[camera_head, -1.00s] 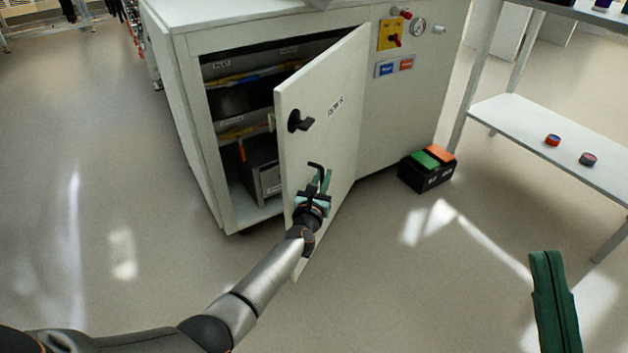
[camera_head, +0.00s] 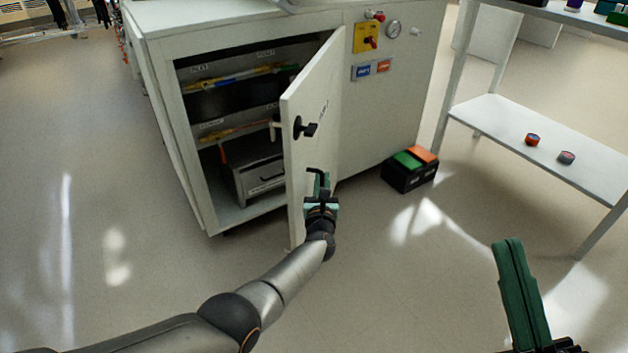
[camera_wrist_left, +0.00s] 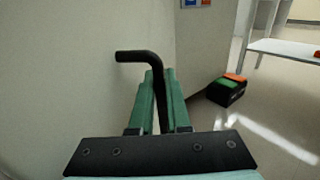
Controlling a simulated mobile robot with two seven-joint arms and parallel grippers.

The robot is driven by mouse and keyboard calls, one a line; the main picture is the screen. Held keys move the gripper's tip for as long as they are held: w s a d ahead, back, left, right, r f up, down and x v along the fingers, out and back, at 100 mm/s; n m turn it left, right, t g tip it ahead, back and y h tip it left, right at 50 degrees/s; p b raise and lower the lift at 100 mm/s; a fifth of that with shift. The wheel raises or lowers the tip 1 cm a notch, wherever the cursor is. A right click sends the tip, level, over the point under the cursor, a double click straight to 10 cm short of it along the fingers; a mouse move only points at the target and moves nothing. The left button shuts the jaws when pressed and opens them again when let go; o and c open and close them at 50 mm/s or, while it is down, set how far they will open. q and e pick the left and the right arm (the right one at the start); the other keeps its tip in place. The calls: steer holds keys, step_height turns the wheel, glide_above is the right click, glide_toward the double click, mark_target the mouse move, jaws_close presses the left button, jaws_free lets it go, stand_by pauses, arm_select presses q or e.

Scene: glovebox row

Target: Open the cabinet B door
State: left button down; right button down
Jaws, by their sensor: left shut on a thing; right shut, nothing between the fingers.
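The cabinet door (camera_head: 308,146) stands well open, swung out from the white cabinet (camera_head: 165,130). Its label is too small to read surely. A black knob (camera_head: 304,127) sits on its outer face. My left gripper (camera_head: 319,186) is at the door's outer face, below the knob. In the left wrist view its green fingers (camera_wrist_left: 160,105) are shut on a bent black handle (camera_wrist_left: 140,57) that stands out from the door. My right gripper (camera_head: 515,265) is at the lower right, shut and empty, away from the door.
The cabinet's shelves hold cables and a grey drawer box (camera_head: 254,175). A black box with green and orange lids (camera_head: 409,174) stands on the floor right of the door. A white shelf table (camera_head: 490,118) is at the right. The floor at left is clear.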

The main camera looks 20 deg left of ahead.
arm_select(q)
steer(key=shift+s+d+y, duration=0.2)
steer(key=shift+d+y, duration=0.1)
steer(key=shift+d, duration=1.45)
steer(key=c, duration=1.2)
jaws_free()
steer(key=shift+o, duration=0.2)
steer(key=shift+a+r, duration=0.1)
steer(key=shift+s, duration=0.1)
